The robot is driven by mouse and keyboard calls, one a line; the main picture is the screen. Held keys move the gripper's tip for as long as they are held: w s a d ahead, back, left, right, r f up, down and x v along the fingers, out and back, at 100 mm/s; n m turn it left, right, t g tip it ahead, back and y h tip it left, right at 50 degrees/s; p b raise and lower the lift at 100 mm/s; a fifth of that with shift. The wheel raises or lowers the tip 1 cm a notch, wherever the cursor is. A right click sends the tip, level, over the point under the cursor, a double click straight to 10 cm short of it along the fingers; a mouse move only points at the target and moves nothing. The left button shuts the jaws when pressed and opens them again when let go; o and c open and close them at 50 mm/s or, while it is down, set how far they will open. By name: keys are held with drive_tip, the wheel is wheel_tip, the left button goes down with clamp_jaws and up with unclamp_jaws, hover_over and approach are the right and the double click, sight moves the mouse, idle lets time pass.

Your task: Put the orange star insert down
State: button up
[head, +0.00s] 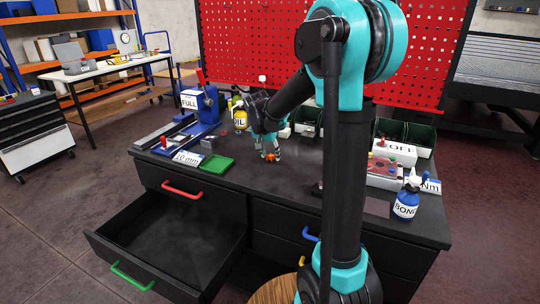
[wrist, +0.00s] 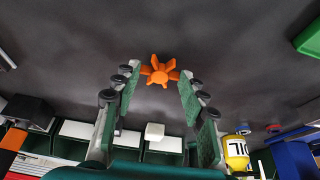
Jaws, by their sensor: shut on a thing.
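The orange star insert (wrist: 159,71) is between the fingertips of my gripper (wrist: 160,78) in the wrist view. It has several lobes, and the green finger pads stand on either side of it. In the head view the orange star insert (head: 270,156) shows small at the tip of my gripper (head: 270,152), low over the dark table top (head: 300,185). I cannot tell whether it touches the surface. My gripper is shut on it.
A green tray (head: 217,164) and a "10 mm" label (head: 187,158) lie to the left. A blue vise (head: 203,105) and a yellow oil bottle (head: 240,117) stand behind. A blue "BOND" bottle (head: 407,201) stands at the right. A drawer (head: 165,245) is open at the front left.

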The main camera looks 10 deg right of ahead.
drive_tip(key=shift+f, duration=0.3)
drive_tip(key=shift+f, duration=0.1)
drive_tip(key=o, duration=0.8)
drive_tip(key=v, duration=1.2)
drive_tip(key=shift+s, duration=0.1)
